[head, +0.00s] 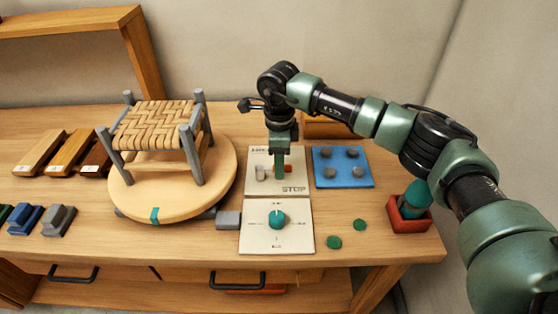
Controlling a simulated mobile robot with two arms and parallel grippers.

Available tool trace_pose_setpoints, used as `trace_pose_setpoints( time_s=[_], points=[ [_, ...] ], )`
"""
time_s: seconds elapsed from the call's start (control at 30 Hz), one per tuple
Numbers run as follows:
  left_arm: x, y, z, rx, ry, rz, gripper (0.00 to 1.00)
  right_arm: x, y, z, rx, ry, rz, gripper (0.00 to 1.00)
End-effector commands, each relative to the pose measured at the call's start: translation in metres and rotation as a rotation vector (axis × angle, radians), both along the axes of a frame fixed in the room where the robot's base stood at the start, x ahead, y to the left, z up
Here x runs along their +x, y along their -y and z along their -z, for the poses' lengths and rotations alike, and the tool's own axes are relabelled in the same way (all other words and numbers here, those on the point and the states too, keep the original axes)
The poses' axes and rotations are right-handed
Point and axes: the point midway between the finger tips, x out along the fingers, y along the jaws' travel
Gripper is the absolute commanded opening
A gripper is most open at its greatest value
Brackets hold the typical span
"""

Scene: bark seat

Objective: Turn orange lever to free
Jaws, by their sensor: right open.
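A white panel (293,188) marked "STOP" lies at the middle of the bench. A small part of the orange lever (289,170) shows on it, just right of my gripper's finger; the rest is hidden behind the finger. A grey block (261,173) sits on the panel to the left. My right gripper (280,172) points down over the panel, open, with its fingers close beside the orange lever. I cannot tell whether they touch it. My left gripper is out of view.
A woven stool (155,125) stands on a round turntable (135,203) to the left. A dial panel (258,240) with a teal knob (277,219) lies in front. A blue plate (341,180) and a red holder (410,222) are to the right. Two green discs lie near the front.

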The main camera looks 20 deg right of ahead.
Motion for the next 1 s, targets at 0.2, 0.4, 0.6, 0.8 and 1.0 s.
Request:
trace_pose_setpoints(
  time_s=[0.2, 0.4, 0.6, 0.8, 1.0],
  points=[
    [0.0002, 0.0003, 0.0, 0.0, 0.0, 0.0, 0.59, -0.0001, -0.0004, 0.0016, 0.001, 0.0, 0.0, 0.41],
    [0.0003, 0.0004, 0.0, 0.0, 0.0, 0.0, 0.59, -0.0001, -0.0006, 0.0013, 0.001, -0.001, 0.0, 0.0],
    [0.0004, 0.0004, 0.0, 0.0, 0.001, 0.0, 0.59, -0.0002, -0.0007, 0.0011, 0.001, -0.001, 0.0, 0.0],
    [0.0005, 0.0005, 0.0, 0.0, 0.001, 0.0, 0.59, -0.0001, -0.0008, 0.0009, 0.002, 0.001, 0.0, 0.0],
    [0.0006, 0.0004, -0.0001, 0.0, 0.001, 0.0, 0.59, -0.0001, -0.0009, 0.0007, 0.002, 0.001, 0.0, 0.0]
  ],
)
